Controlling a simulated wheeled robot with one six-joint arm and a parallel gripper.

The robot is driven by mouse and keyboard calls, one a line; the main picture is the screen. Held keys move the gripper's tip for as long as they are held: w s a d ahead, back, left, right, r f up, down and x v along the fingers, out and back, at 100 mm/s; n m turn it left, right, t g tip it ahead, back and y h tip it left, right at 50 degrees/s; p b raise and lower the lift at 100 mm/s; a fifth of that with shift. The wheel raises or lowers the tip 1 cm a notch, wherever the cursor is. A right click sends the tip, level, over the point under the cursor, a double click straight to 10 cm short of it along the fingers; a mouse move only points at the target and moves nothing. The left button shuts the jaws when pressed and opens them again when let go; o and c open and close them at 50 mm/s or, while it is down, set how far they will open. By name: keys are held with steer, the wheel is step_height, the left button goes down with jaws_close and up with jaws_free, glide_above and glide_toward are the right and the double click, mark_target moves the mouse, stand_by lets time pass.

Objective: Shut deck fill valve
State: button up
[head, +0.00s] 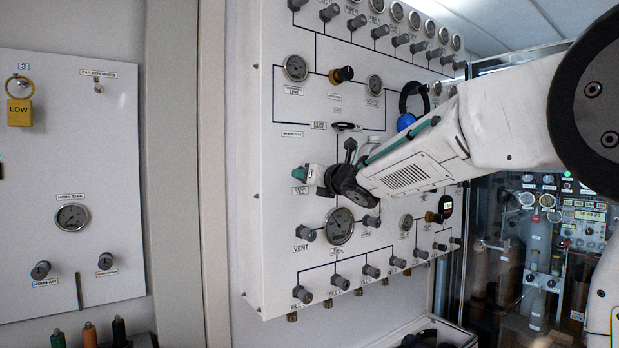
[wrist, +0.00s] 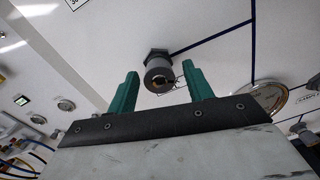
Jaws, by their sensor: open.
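My gripper (head: 304,176) is at the middle left of the white valve panel (head: 275,225), its green fingers pointing at the panel. In the wrist view my gripper (wrist: 161,75) is open, with one green finger on each side of a grey round valve knob (wrist: 158,76). Gaps show between the knob and both fingers. I cannot tell how far the fingertips reach along the knob. In the head view my gripper hides this knob. A small label (head: 299,190) sits just below the fingers; its text is too small to read surely.
A round gauge (head: 339,226) and the VENT knob (head: 306,234) are just below my gripper. A row of grey fill knobs (head: 340,282) runs along the panel's bottom. A blue ball-shaped thing (head: 405,122) hangs near my arm. A second panel (head: 70,150) stands at the left.

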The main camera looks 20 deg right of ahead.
steer(key=shift+c, duration=0.3)
steer(key=c, duration=0.9)
steer(key=shift+a, duration=0.15)
